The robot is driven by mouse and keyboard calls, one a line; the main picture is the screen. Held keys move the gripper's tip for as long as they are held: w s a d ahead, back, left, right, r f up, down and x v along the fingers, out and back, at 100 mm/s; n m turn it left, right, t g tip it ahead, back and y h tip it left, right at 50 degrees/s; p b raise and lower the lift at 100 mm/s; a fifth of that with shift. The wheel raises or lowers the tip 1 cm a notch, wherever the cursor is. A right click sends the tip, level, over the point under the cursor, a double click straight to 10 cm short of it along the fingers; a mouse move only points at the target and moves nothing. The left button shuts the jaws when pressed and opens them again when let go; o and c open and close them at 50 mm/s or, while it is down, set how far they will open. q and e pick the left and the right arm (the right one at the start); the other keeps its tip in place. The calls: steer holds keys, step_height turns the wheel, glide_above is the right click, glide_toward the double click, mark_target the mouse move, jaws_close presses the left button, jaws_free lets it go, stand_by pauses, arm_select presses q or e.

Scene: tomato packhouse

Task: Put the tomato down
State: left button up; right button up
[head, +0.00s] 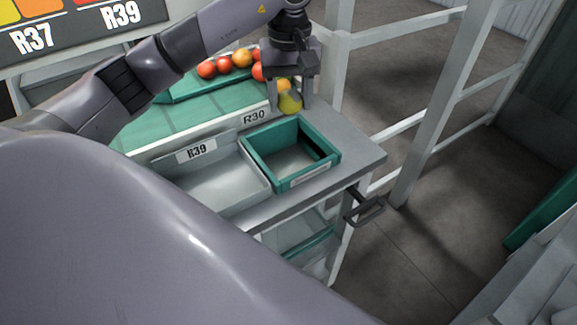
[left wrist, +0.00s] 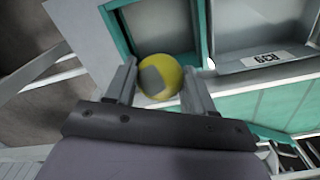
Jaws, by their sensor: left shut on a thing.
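My left gripper (head: 291,104) is shut on a yellow-green tomato (head: 290,103), which sits between its two fingers. The tomato also shows in the left wrist view (left wrist: 162,76), with a grey patch on its side. In the head view the tomato appears just beyond the far rim of a green crate (head: 262,165). Its exact height above the surface cannot be told. The crate's visible floor looks empty, and its rim shows in the left wrist view (left wrist: 118,35). My right gripper is not in view.
A grey tray labelled R39 (head: 196,151) lies left of the crate. Behind is a green sorting surface (head: 180,118) with several red and orange tomatoes (head: 225,64) and an R30 label (head: 255,116). White frame posts (head: 440,110) stand to the right. A dark handle (head: 368,211) sticks out in front.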

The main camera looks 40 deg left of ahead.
mark_target(290, 173)
arm_select(q)
step_height(290, 173, down, 18)
steer(key=shift+p, duration=0.75)
steer(key=shift+f, duration=0.15)
steer(key=o, duration=0.7)
steer(key=shift+o, duration=0.2)
steer(key=shift+r, duration=0.4)
step_height(290, 173, up, 12)
steer(key=b, duration=0.1)
steer(key=shift+f+b, duration=0.2)
steer(key=shift+b, duration=0.1)
